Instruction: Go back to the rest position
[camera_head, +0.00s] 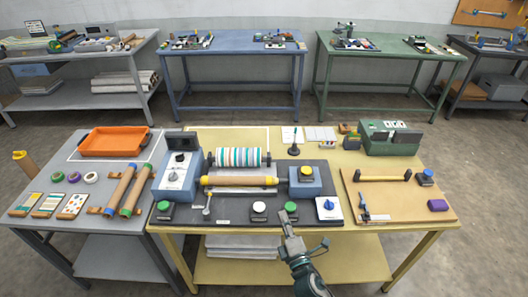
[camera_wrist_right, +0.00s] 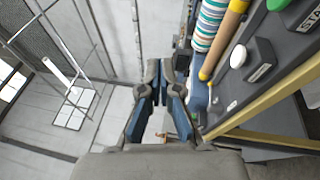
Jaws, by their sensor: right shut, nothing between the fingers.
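My right gripper (camera_head: 287,222) is in the head view at the front edge of the yellow table (camera_head: 350,243), just in front of the black press board (camera_head: 240,217). It is shut and empty. In the right wrist view, its blue-padded fingers (camera_wrist_right: 166,88) come together with nothing between them. The calender press has a striped roller (camera_head: 238,157) and a yellow-ended tan roller (camera_head: 238,181). Both rollers also show at the upper right of the right wrist view. My left gripper is not in view.
A grey table (camera_head: 50,185) on the left holds an orange tray (camera_head: 114,141), cardboard tubes and cards. On the right are a tan board (camera_head: 400,207) and a green box (camera_head: 390,138). Blue and green workbenches stand behind. Floor is free right of the yellow table.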

